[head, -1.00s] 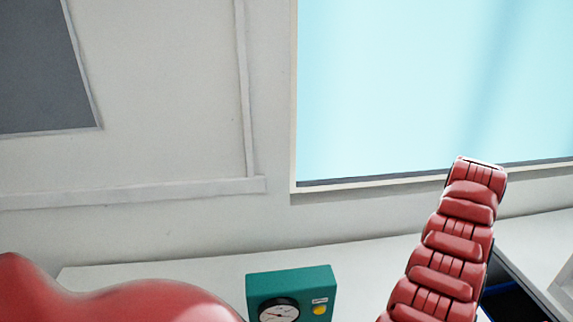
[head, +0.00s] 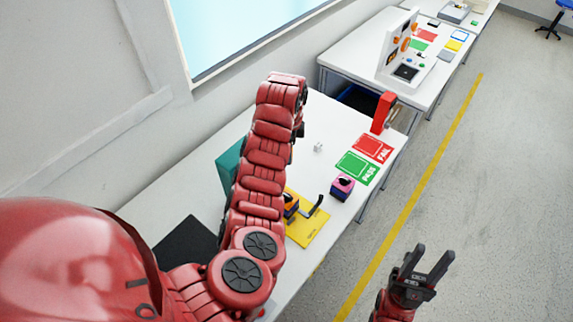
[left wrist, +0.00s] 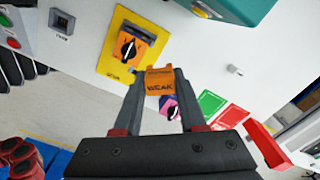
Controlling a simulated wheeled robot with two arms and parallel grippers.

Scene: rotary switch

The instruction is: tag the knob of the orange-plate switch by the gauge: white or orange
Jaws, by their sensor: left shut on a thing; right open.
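In the left wrist view my left gripper (left wrist: 158,82) is shut on an orange tag (left wrist: 160,86) with dark lettering, hard to read for certain. The orange-plate switch (left wrist: 146,33) sits on a yellow base (left wrist: 106,62); its black knob (left wrist: 128,46) lies over a pale dial. The tag is apart from the knob in the picture. The teal gauge box (left wrist: 240,8) is at the top right; in the head view its side (head: 228,165) shows, with the dial hidden. My right gripper (head: 432,266) is open and empty over the floor. My left gripper is mostly hidden by its arm in the head view.
A pink-plate switch (head: 342,187) stands near green PASS (head: 357,168) and red FAIL (head: 373,148) mats. A red stand (head: 383,112) is at the table's far end. A small pale block (head: 318,147) lies on the white table. Floor to the right is clear.

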